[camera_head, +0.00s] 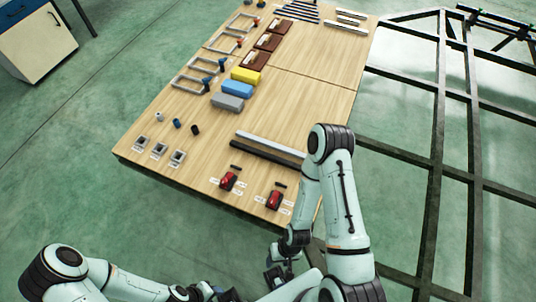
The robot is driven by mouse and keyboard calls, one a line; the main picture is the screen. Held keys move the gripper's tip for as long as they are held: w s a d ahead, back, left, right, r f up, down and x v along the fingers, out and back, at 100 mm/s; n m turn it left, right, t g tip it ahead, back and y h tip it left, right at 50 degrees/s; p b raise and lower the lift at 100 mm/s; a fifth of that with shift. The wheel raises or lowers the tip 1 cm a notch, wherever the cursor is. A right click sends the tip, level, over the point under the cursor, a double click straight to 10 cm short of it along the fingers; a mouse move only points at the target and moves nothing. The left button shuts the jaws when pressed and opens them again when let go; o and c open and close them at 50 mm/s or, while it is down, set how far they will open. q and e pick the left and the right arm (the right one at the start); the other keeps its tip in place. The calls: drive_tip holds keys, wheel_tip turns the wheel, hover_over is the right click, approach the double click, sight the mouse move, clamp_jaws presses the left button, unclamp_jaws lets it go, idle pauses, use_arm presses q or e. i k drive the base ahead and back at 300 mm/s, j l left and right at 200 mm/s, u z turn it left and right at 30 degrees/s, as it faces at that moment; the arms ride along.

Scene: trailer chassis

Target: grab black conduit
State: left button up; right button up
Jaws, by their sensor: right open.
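The black conduit (262,152) is a long dark bar lying on the wooden table (320,92), beside a parallel light grey bar (268,142). Its right end runs up to my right arm, which may hide part of it. My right gripper (280,272) is open, below the table's front edge and well apart from the conduit; its fingers show small. My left arm comes in at the bottom left. My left gripper (222,294) is low at the bottom edge, partly cut off, and its jaws are unclear.
Two red-and-black tools (228,181) lie in front of the conduit. Blue, grey and yellow blocks (237,88), small square parts (159,150) and metal frames (195,82) stand farther left and back. The dark chassis frame (437,150) is on the right. The table's middle right is clear.

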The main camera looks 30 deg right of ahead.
sight(243, 146)
drive_tip(key=i+j+z, duration=0.5)
drive_tip(key=i+j, duration=0.15)
drive_tip(key=i+j+z, duration=0.25)
drive_tip(key=j, duration=0.3)
